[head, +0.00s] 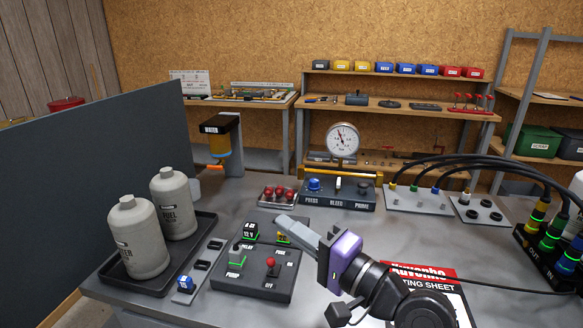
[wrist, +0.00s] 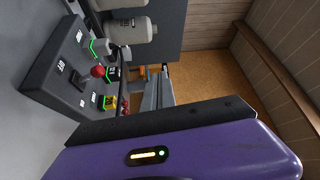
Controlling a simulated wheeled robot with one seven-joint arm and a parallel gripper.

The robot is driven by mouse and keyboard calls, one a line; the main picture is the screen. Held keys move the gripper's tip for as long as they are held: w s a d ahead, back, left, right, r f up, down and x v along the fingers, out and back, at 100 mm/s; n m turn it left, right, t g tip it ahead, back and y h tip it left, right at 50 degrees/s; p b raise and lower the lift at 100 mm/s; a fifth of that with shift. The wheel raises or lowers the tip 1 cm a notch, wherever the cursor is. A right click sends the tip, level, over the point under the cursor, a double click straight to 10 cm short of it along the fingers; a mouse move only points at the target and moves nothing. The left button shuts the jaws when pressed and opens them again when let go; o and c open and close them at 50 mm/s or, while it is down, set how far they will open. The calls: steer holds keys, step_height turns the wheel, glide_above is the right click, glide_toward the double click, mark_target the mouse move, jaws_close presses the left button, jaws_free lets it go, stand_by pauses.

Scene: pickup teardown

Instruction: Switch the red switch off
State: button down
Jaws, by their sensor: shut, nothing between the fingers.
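The red switch (head: 271,264) is a short lever with a red ball on top. It stands on the right part of a dark control box (head: 245,290) on the bench. A label that seems to read OFF lies at its near side. In the wrist view the red ball (wrist: 98,71) shows beside its dark slot, and I cannot be sure which way the lever is set. My gripper (head: 282,221) is shut and empty. Its fingers reach over the far right edge of the box, beyond the red switch and not touching it. The fingers also show in the wrist view (wrist: 163,88).
A grey-knobbed switch (head: 237,250) with a green-lit base stands left on the box. Two grey bottles (head: 140,240) stand in a black tray further left. A red-ball tray (head: 278,196) and a gauge panel (head: 338,194) lie behind. A printed sheet (head: 425,272) lies right.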

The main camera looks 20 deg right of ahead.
step_height(320, 180, up, 11)
steer(key=p, duration=0.2)
steer(key=shift+d+r, duration=0.1)
stand_by(0.5)
steer(key=s+d+r+n+t+h, duration=0.1)
steer(key=d+r+n+t+h, duration=0.1)
steer(key=d+t+h, duration=0.25)
steer(key=s+d+f+n+h, duration=0.25)
steer(key=s+f+h, duration=0.35)
steer(key=f, duration=0.4)
steer(key=s+a+f+n+g+y, duration=0.1)
steer(key=s+a+f+n+g, duration=0.1)
steer(key=s+f, duration=0.4)
steer(key=s+a+f+n+g, duration=0.2)
steer(key=s+f, duration=0.5)
steer(key=s, duration=0.8)
steer(key=s+a+f+n+g+y, duration=0.1)
steer(key=s+f+n+g, duration=0.2)
steer(key=s+f, duration=0.3)
steer(key=s, duration=0.4)
steer(key=shift+s+a+f+y, duration=0.15)
steer(key=shift+a+f+y, duration=0.15)
steer(key=shift+a+y, duration=0.1)
